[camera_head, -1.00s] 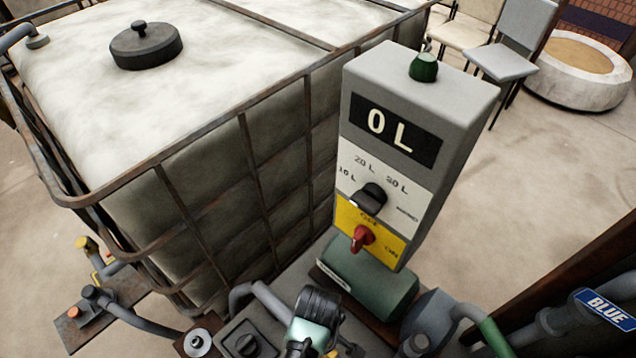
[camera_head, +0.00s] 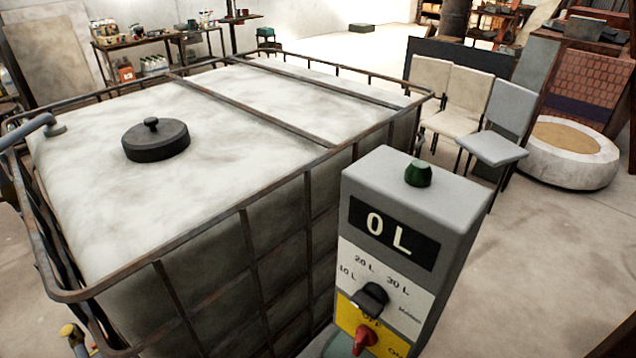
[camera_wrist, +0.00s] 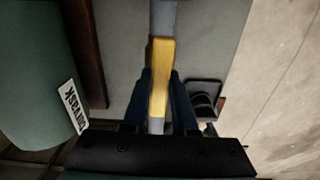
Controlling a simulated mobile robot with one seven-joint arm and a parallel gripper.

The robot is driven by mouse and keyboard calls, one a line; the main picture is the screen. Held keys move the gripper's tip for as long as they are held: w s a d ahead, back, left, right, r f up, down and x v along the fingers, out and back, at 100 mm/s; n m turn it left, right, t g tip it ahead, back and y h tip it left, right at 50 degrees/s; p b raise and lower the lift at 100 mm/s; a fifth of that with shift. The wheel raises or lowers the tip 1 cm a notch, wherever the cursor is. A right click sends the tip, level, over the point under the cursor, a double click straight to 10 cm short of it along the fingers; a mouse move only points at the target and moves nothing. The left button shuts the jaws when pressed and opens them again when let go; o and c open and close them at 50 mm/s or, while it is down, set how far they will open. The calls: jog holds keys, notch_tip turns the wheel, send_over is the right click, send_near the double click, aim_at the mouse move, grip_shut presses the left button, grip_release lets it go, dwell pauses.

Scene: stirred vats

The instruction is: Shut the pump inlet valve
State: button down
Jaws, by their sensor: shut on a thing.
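In the wrist view, my gripper (camera_wrist: 160,76) has its two dark fingers shut on a yellow handle (camera_wrist: 160,62), one finger on each side. The handle runs lengthwise over a grey pipe (camera_wrist: 163,17) and looks in line with it. The valve body under the handle is hidden. A green pump housing (camera_wrist: 32,75) with a white label lies to the left in the wrist view. My gripper is not in the head view. The control box (camera_head: 410,240) there reads 0 L and has a black knob (camera_head: 370,299) and a red switch (camera_head: 364,340).
A caged white tank (camera_head: 90,200) with a black lid (camera_head: 155,140) fills the left of the head view. Another yellow handle (camera_head: 72,335) shows at its lower left. Chairs (camera_head: 492,148) and a round tub (camera_head: 570,152) stand at the back right. Open floor lies right of the box.

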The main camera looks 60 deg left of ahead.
jog(key=m+p, duration=0.2)
jog(key=m, duration=0.2)
jog(key=shift+r+p, duration=0.15)
jog(key=shift+p, duration=0.2)
jog(key=m+p, duration=0.1)
jog(key=m, duration=0.3)
jog(key=shift+m+p, duration=0.35)
jog(key=shift+m, duration=0.05)
jog(key=m+p, duration=0.1)
jog(key=m, duration=0.3)
jog(key=shift+m, duration=0.3)
jog(key=shift+m+p, duration=0.35)
jog(key=shift+m, duration=1.85)
jog(key=c, duration=0.7)
grip_release()
